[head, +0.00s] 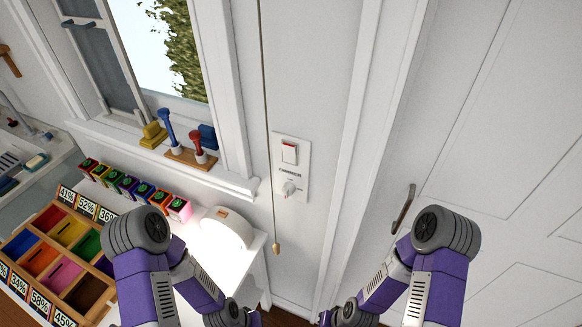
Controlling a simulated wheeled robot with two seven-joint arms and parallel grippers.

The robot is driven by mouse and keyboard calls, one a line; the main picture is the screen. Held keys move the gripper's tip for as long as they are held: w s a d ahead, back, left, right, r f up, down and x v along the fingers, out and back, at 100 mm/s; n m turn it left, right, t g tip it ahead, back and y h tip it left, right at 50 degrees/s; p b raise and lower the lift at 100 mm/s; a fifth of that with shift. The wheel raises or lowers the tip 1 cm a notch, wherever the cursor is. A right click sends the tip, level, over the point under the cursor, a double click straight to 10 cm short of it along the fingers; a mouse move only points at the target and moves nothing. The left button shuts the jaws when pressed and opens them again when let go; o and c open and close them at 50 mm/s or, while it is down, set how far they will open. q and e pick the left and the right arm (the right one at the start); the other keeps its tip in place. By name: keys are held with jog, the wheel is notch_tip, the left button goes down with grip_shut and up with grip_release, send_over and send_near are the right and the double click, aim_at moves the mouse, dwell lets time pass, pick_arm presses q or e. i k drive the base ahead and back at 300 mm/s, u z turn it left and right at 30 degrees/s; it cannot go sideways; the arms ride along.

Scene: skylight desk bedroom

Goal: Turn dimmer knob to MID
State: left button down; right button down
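A white dimmer knob (289,188) sits on the lower part of a white wall plate (302,172), between the window and the door. Small dark lettering is above the knob, too small to read surely. I cannot tell which setting the knob points to.
A cord with a wooden pull (276,248) hangs just left of the plate. A glowing white lamp (228,228), several coloured boxes (130,187) and a compartment tray (62,262) are on the left. A door handle (404,210) is on the right. The wall around the plate is clear.

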aim_at(289, 188)
jog(key=k, duration=0.5)
jog(key=z, duration=0.65)
jog(key=k, duration=0.55)
jog(key=u, duration=1)
jog(key=i, duration=0.5)
